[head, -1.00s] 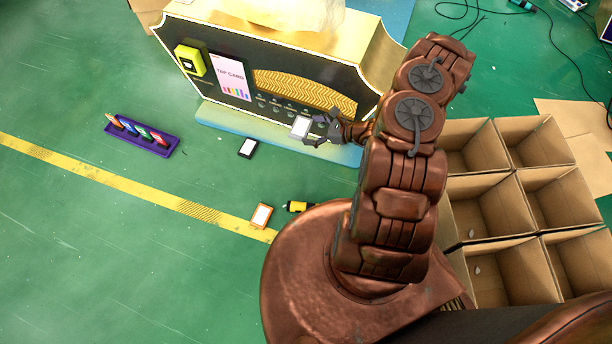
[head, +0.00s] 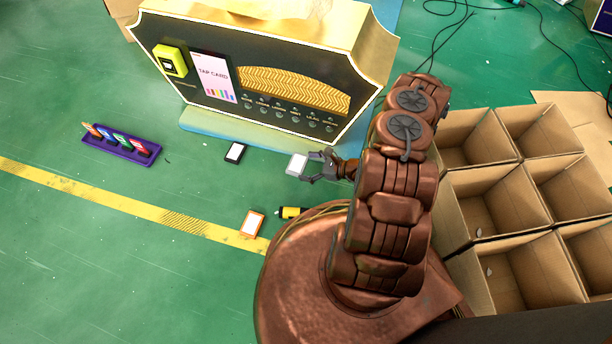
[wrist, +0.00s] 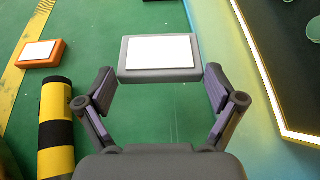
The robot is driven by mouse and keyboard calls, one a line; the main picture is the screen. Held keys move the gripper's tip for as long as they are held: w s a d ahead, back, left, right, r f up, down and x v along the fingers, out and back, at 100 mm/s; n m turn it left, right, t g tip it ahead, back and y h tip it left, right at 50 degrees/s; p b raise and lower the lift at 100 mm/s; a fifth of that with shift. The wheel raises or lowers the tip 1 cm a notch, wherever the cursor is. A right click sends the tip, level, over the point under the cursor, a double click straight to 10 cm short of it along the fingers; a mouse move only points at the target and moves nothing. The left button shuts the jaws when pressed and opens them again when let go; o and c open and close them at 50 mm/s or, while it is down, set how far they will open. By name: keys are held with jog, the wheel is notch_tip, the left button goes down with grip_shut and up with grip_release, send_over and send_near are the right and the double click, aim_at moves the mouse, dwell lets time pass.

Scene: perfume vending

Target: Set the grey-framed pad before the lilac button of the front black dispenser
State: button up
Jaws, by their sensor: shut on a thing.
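The grey-framed pad (head: 297,164) has a white top and sits between my gripper's fingertips (head: 311,167). In the wrist view the pad (wrist: 160,58) spans the gap between both fingers (wrist: 160,88), which are shut on its sides. The black dispenser (head: 180,84) stands behind, with a row of small buttons under its yellow patterned panel. The lilac button (head: 312,123) appears to be the one under the small "LILAC" label, right of the row's middle; its colour is too small to tell. My gripper is in front of the dispenser, clear of its base.
A black-framed pad (head: 235,153) lies left of my gripper, and an orange-framed pad (head: 252,223) and a yellow-black cylinder (head: 291,213) lie nearer. A purple rack (head: 118,150) is at left. Cardboard boxes (head: 457,240) stand at right. Green floor is clear at lower left.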

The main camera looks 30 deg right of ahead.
aim_at(308, 174)
jog(key=shift+w+f+b, duration=0.1)
jog(key=shift+f+b, duration=0.95)
jog(key=shift+f, duration=2.15)
jog(key=shift+f, duration=0.15)
jog(key=o, duration=0.7)
